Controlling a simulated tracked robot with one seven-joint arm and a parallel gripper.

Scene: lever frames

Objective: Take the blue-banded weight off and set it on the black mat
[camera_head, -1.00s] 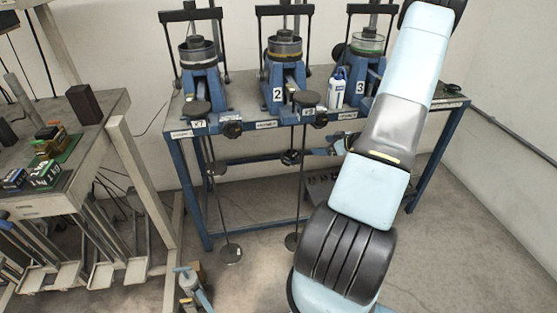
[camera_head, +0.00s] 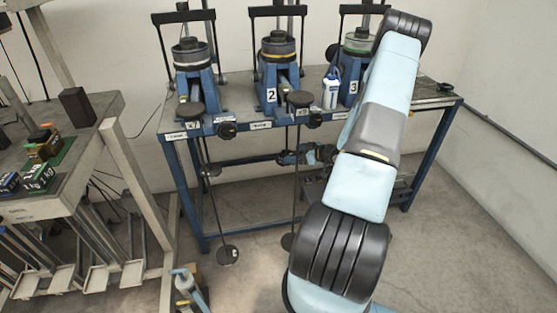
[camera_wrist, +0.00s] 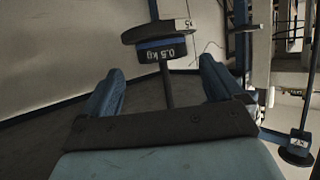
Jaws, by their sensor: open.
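The blue-banded weight (camera_wrist: 160,50), marked 0.5 kg, is in the upper middle of the wrist view. It sits directly against a dark disc (camera_wrist: 150,31) labelled x5, on a thin rod (camera_wrist: 167,88). My gripper (camera_wrist: 161,66) is open and empty, its two blue fingers apart on either side of the rod's line, with the weight beyond the fingertips. In the head view my gripper (camera_head: 312,154) is beside the hanger rod below frame 2, partly hidden by my arm. I cannot make out the black mat in either view.
Three numbered blue lever frames stand on the bench (camera_head: 262,126); a white bottle (camera_head: 331,92) stands between frames 2 and 3. Another hanger (camera_head: 216,215) hangs to the left. A side bench (camera_head: 70,185) at left holds small blocks and a green mat.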

